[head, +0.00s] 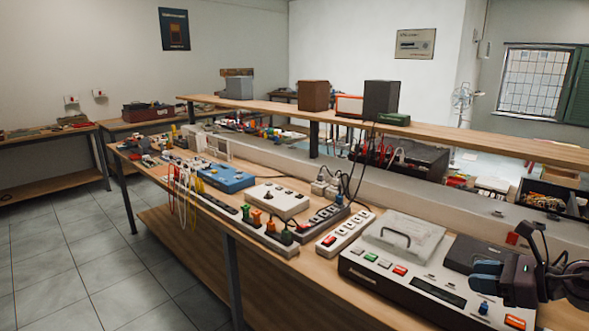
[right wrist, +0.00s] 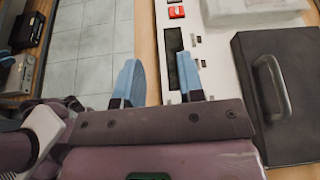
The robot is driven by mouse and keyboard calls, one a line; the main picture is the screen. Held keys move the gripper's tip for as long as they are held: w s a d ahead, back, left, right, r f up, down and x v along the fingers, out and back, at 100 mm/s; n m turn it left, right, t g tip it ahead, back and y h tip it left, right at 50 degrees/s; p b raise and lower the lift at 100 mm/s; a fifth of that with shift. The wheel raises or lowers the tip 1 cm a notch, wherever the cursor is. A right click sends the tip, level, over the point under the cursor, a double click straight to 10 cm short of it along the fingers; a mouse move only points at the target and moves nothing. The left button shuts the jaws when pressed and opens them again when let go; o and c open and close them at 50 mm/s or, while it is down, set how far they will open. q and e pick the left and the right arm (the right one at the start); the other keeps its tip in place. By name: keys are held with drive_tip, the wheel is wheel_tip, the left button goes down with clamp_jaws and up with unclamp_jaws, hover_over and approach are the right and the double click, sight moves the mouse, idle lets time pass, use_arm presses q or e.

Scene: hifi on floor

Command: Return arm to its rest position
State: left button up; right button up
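My right gripper (head: 492,267) is at the lower right of the head view, above the right end of the white console with colored buttons (head: 430,287). In the right wrist view its two blue fingertips (right wrist: 160,82) stand apart with nothing between them. The console (right wrist: 205,65) and the bench edge lie beneath and beyond the fingers. My left gripper does not show in either view.
A long wooden bench (head: 290,262) carries power strips, a blue box (head: 222,178) and a white box (head: 277,200). A raised shelf (head: 400,132) runs behind. A dark case with a handle (right wrist: 280,95) is close to the right gripper. Tiled floor (head: 75,265) is clear at left.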

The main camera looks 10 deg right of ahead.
drive_tip(key=s+a+f+m+t+h, duration=0.15)
drive_tip(key=s+f+m+h, duration=0.5)
drive_tip(key=m, duration=0.95)
drive_tip(key=s+a+f+m+t+h, duration=0.15)
drive_tip(key=s+f+m+h, duration=0.55)
drive_tip(key=m, duration=0.9)
drive_tip(key=s+a+f+m+g+y, duration=0.2)
drive_tip(key=s+a+f+m+g, duration=0.3)
drive_tip(key=s, duration=0.5)
drive_tip(key=s+a+f+m+g+y, duration=0.2)
drive_tip(key=s+a+m+g, duration=0.55)
drive_tip(key=s, duration=0.25)
drive_tip(key=w+f+n+t+p, duration=0.1)
drive_tip(key=w+f+t, duration=0.5)
drive_tip(key=w+t, duration=0.3)
drive_tip(key=shift+w+a+f+t+y, duration=0.15)
drive_tip(key=shift+a+t+y, duration=0.1)
drive_tip(key=shift+t+y, duration=0.2)
